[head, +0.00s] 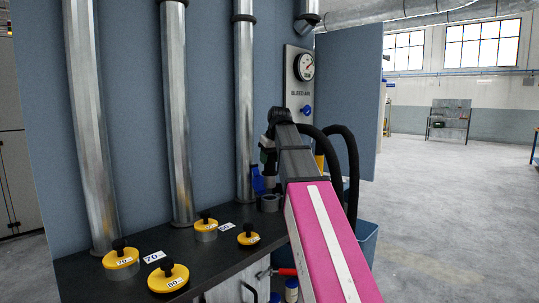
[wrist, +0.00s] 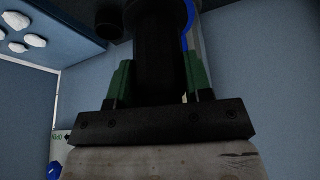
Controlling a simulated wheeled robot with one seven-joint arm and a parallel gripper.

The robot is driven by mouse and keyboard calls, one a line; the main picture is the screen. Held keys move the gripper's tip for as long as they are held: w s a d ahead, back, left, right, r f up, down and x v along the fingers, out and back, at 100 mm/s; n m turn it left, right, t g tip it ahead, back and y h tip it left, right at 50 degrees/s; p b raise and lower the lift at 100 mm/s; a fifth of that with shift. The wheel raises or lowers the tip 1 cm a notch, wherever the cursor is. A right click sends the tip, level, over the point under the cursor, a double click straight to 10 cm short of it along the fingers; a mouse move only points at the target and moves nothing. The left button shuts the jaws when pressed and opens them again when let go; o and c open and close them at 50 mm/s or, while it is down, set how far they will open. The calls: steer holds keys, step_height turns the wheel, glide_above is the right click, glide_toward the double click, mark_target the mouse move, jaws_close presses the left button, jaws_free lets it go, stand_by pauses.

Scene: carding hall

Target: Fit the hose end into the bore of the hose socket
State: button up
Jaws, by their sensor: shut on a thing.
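My gripper (head: 268,160) is at the end of my pink and grey arm, in front of the blue panel in the head view. In the wrist view its green fingers (wrist: 159,82) are shut on a thick dark cylinder, the hose end (wrist: 160,52). In the head view the hose end is mostly hidden by my arm. A short grey ring, which looks like the hose socket (head: 269,203), stands on the dark bench just below my gripper. A blue part (head: 257,181) is close to its left. Whether the hose end touches the socket cannot be told.
Yellow-topped plugs (head: 121,259) with number labels stand on the dark bench (head: 75,267) to the left. Vertical metal pipes (head: 175,110) rise behind. A gauge plate (head: 297,90) is on the panel. Black hose (head: 347,160) loops right of my arm. The floor (head: 450,200) at right is open.

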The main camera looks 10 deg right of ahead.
mark_target(270, 180)
steer(key=shift+f, duration=4.8)
steer(key=o, duration=1.4)
steer(key=v, duration=1.1)
steer(key=shift+f, duration=0.1)
